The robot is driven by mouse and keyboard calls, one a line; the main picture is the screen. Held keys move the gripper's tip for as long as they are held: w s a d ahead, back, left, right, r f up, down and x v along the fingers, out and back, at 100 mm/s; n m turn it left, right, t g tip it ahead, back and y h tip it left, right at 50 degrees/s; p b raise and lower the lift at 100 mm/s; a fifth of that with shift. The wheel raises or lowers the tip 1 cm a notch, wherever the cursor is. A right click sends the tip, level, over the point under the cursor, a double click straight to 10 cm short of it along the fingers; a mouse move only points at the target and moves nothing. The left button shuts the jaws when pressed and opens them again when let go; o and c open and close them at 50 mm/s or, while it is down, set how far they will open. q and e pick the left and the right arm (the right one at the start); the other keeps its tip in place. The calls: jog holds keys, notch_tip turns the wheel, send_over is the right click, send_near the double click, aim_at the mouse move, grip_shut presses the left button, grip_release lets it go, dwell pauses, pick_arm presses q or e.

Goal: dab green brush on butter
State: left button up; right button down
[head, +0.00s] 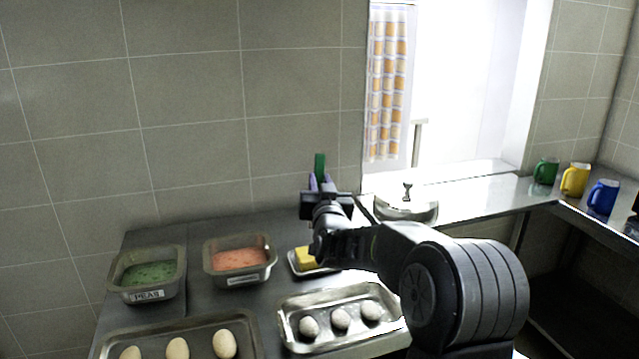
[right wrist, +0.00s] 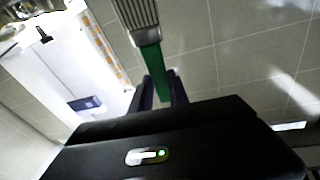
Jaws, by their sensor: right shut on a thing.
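My right gripper (head: 318,184) is raised above the back of the counter, in front of the tiled wall. It is shut on the green brush (head: 320,165), whose green handle sticks up between the fingers. In the right wrist view the green handle (right wrist: 151,60) sits between the two dark purple fingers (right wrist: 160,92), with a grey ribbed part beyond it. The yellow butter (head: 306,258) lies in a small metal dish (head: 296,270), below the gripper and partly hidden by my right arm. The brush is apart from the butter. My left gripper is not in view.
Two metal tubs, one green and labelled PEAS (head: 147,272) and one pink (head: 240,260), stand left of the butter. Trays of egg-like items (head: 340,322) are in front. A lidded pot (head: 405,203) and mugs (head: 573,180) are to the right.

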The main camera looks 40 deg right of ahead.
jog(key=shift+f+b, duration=1.75)
jog(key=shift+f, duration=1)
jog(key=shift+f+b, duration=0.55)
jog(key=shift+b, duration=0.05)
jog(key=shift+r+p, duration=2.4)
jog(key=shift+r, duration=1.15)
jog(key=shift+f, duration=0.1)
